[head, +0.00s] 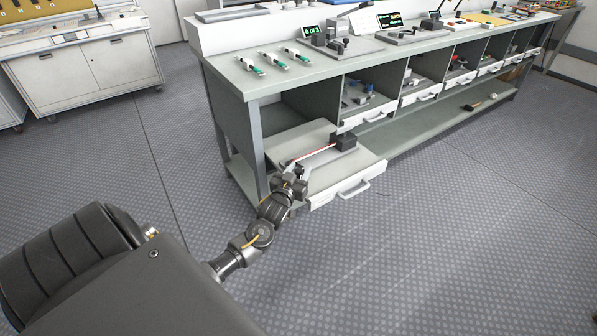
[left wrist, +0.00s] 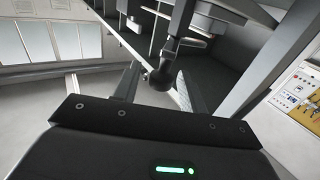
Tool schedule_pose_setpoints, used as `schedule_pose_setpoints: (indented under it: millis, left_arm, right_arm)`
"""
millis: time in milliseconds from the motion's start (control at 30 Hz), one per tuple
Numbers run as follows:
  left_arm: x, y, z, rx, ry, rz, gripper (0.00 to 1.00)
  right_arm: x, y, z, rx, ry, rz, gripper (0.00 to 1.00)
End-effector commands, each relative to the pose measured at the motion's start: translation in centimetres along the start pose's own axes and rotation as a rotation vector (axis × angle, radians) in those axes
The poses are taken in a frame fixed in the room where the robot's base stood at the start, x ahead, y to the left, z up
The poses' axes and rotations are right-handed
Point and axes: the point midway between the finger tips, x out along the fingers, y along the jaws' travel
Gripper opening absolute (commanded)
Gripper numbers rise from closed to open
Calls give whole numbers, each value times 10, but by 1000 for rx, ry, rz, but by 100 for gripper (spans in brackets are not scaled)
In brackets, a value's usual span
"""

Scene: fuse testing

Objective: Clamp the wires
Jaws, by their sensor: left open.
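My left gripper (head: 290,182) is open at the front edge of a pulled-out drawer (head: 352,186), low at the near end of the workbench. A small black block (head: 343,141) stands on the drawer's top surface. A thin red strip (head: 314,153) runs from the block toward my gripper; I cannot tell whether they touch. Three green-and-white pieces (head: 274,60) lie in a row on the bench top. A clamp-like fixture with a lever (head: 338,41) stands farther right. In the left wrist view, a dark round-ended part (left wrist: 162,78) hangs ahead of the gripper housing. My right gripper is not visible.
The workbench top (head: 235,72) is high above the drawer. Several open compartments hold small fixtures (head: 362,93). A small display reading "0 of 3" (head: 310,30) stands on the bench. A white cabinet (head: 95,75) stands at left. The floor in front is clear.

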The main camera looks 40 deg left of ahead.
Motion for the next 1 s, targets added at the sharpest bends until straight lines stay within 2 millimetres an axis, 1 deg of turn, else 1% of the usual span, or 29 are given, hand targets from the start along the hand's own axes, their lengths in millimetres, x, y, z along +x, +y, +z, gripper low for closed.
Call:
schedule_pose_setpoints:
  millis: [67,300,367,400,567,700,800,967,1000]
  left_arm:
    - [0,0,0,0,0,0,41]
    - [0,0,0,0,0,0,10]
    - [0,0,0,0,0,0,2]
    - [0,0,0,0,0,0,0]
    - [0,-6,-2,6,3,64,0]
    - [-1,-8,-1,3,1,123,0]
    - [-1,-8,0,0,0,129,0]
    - [-1,-8,0,0,1,128,0]
    - [-1,-8,0,0,1,128,26]
  right_arm:
    - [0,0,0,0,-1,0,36]
    - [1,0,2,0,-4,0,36]
    - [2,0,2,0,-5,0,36]
    - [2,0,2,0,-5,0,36]
    - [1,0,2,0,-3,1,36]
    - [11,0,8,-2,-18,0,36]
    - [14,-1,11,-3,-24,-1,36]
    - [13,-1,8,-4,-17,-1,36]
    - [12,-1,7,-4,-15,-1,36]
